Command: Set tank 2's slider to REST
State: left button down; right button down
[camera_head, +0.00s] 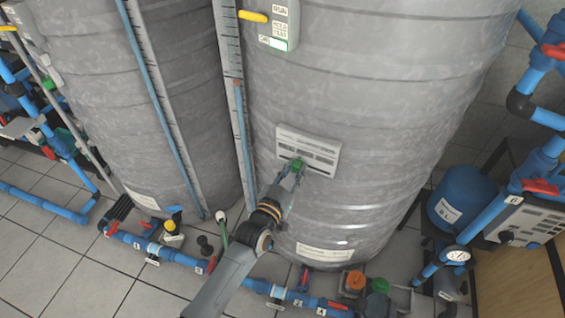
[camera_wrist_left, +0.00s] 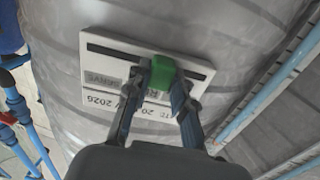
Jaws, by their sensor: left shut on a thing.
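A white slider panel (camera_head: 322,152) is fixed to the front of the large grey ribbed tank (camera_head: 385,85) in the head view. Its green slider knob (camera_head: 297,163) sits at the lower left of the panel there. My left gripper (camera_head: 293,172) is shut on the knob. In the left wrist view the panel (camera_wrist_left: 97,62) is seen upside down, with a dark slot running across it. The green knob (camera_wrist_left: 162,70) is between my fingers, right of the slot's middle.
A second grey tank (camera_head: 185,100) stands to the left, with a ruled gauge strip (camera_head: 232,80) between the tanks. Another panel with a yellow lever (camera_head: 253,16) is higher up. Blue pipes (camera_head: 180,258) with red valve handles run along the floor. A blue vessel (camera_head: 460,195) stands at right.

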pick_arm(q)
jog(key=shift+s+d, duration=0.3)
jog(key=shift+d, duration=0.35)
jog(key=c, duration=1.1)
grip_release()
jog(key=shift+a, duration=0.1)
jog(key=v, duration=1.2)
